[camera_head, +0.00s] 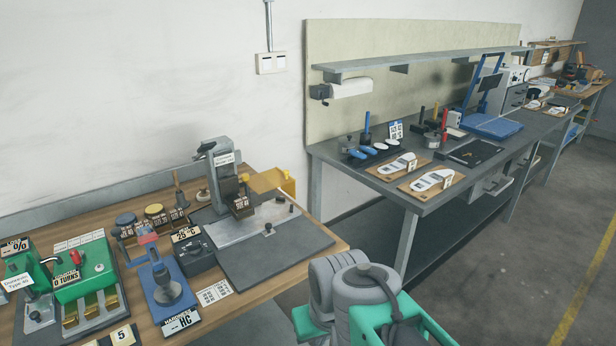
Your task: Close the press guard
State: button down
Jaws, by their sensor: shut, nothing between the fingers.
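The press (224,172) stands at the back of the wooden bench, with a grey upright column, a label on its head and a dark block hanging below the head. A yellow-orange panel (268,181) sticks out at the right of the press head, and it looks like the guard, swung aside. The front of the press head is uncovered. A grey base plate (270,250) spreads in front of the press. My gripper is not in view; only grey and green parts of my arm show at the bottom, right of the bench corner.
A blue hardness tester (165,287), a dark temperature box (196,254) and a green machine (85,275) crowd the bench left of the press. A second workbench (440,187) with insoles and tools stands at the right. Bare floor (500,285) lies at the lower right.

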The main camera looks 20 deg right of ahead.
aim_at(270, 180)
jog(key=k, duration=0.5)
jog(key=u, duration=0.45)
jog(key=i, duration=1.35)
jog(key=z, duration=0.1)
